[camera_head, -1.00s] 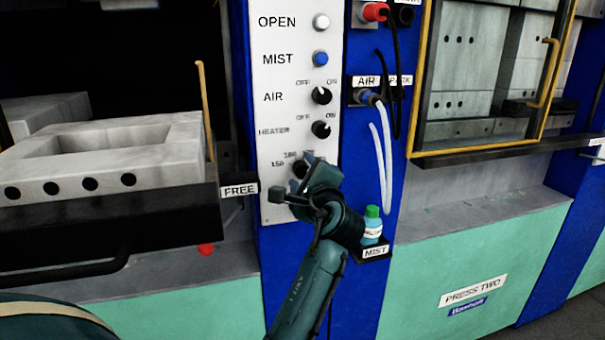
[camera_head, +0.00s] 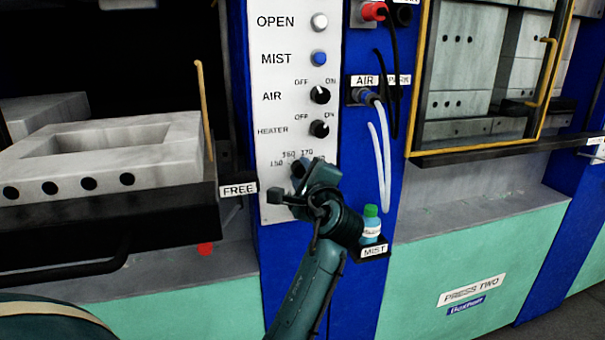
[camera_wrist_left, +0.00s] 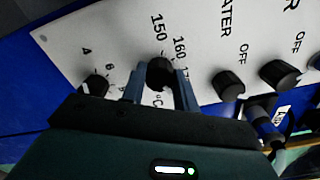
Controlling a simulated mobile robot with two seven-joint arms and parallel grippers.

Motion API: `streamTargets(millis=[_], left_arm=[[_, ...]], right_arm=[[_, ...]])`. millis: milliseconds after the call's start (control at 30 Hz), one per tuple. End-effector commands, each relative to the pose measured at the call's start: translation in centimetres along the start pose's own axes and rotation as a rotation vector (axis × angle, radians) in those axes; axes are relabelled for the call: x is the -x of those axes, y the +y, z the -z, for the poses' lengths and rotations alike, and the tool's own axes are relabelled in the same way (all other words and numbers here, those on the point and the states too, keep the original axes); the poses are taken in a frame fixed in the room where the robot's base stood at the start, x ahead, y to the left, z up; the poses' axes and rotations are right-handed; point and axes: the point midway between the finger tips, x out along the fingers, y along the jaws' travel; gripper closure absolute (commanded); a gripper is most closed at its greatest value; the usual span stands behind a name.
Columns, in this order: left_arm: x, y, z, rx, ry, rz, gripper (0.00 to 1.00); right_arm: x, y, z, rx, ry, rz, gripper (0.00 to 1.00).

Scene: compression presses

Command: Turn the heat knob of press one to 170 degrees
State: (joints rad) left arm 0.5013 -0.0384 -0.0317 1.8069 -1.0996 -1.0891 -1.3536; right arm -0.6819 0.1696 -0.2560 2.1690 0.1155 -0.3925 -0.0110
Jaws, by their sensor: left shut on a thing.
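The heat knob (camera_wrist_left: 160,72) of press one is a black round knob on the white control panel (camera_head: 270,100), with marks 150, 160 and 170 around it. My left gripper (camera_wrist_left: 160,85) is shut on this knob, one finger on each side, in the left wrist view. In the head view my left gripper (camera_head: 303,180) reaches the lower panel and hides most of the knob. The knob's pointer cannot be made out. My right gripper is not in view.
A green-capped bottle (camera_head: 371,225) stands on the MIST shelf close right of my arm. The open press tray (camera_head: 110,225) juts out at left.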

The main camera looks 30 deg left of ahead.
Motion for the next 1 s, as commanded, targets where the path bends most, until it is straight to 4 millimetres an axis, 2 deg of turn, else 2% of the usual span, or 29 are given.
streamTargets(millis=[267,700,1000], left_arm=[[0.01,0.06,0.04,0.161,0.001,0.0,0.93],[0.0,0.17,0.07,0.527,0.0,0.001,0.93],[-0.01,0.18,0.07,0.691,0.0,0.0,0.93]], right_arm=[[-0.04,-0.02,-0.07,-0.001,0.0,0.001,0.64],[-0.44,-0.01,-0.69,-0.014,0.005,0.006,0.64],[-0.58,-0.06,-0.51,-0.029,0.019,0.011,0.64]])
